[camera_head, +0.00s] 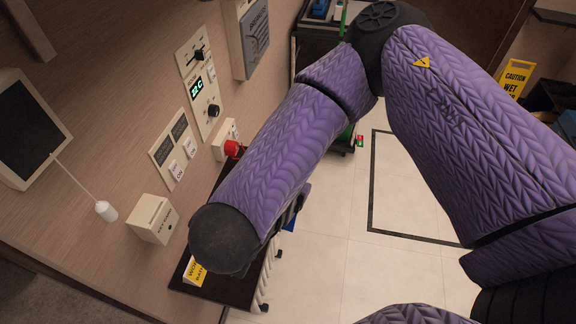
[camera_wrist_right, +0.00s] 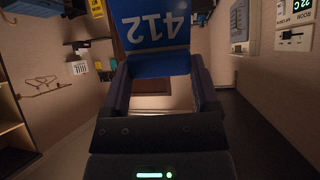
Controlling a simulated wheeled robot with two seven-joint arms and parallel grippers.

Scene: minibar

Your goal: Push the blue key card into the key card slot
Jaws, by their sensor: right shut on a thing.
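The blue key card (camera_wrist_right: 152,28), marked 412, is held between the fingers of my right gripper (camera_wrist_right: 158,68) in the right wrist view. The gripper is shut on it, and the card extends out past the fingertips. In the head view my right forearm hides most of this gripper, and only a small blue patch of the card (camera_head: 289,225) shows. The key card slot (camera_head: 153,218) appears to be the beige box low on the left wall, to the left of my right forearm and apart from the card. Its opening is not clear. My left gripper is not in view.
A dark shelf (camera_head: 232,285) with a yellow sign (camera_head: 195,271) lies under my forearm. Switch plates (camera_head: 174,149), a thermostat panel (camera_head: 199,82) and a red knob (camera_head: 233,149) are on the wall. Tiled floor is open at right.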

